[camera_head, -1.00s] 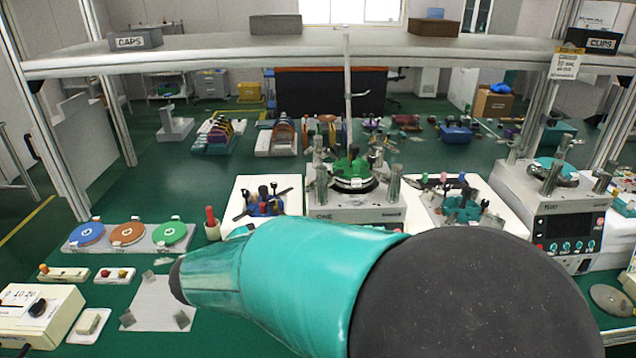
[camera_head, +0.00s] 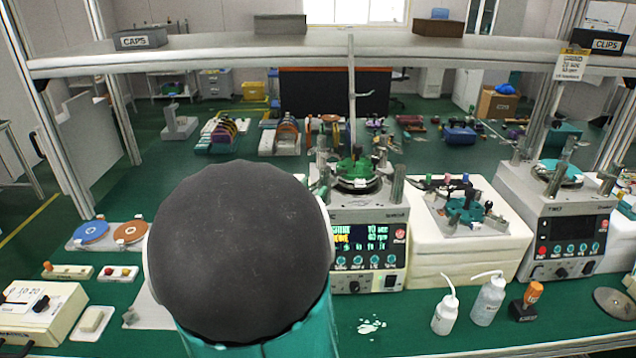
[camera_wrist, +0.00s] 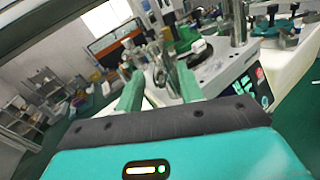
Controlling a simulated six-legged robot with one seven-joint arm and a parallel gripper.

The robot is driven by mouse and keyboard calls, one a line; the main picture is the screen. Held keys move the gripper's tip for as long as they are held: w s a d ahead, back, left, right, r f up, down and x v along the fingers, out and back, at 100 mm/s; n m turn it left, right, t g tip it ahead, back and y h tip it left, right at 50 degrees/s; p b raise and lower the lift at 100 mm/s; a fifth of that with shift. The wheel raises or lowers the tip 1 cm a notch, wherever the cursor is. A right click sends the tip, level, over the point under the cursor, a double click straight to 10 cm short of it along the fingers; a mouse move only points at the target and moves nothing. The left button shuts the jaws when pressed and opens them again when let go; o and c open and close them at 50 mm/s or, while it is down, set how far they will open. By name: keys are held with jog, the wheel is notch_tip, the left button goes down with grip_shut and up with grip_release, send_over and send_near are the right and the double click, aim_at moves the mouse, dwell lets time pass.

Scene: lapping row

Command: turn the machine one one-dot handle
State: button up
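Machine one (camera_head: 369,214) stands at the centre in the head view, a white and grey unit with a lit display, teal knobs and a round plate with green parts on top. A darker knob (camera_head: 353,287) sits low on its front. I cannot make out a one-dot mark on any handle. My gripper (camera_wrist: 160,90) shows in the wrist view with two green fingers apart and nothing clearly between them. A machine (camera_wrist: 235,68) with a lit panel is ahead and to the right of the fingers there. In the head view my arm hides the gripper.
A second machine (camera_head: 562,222) stands at the right. White bits (camera_head: 371,326) lie on the green bench. A shelf (camera_head: 230,52) crosses above.

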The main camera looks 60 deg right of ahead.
jog(key=shift+s+d, duration=0.15)
jog(key=shift+d, duration=1.8)
grip_shut()
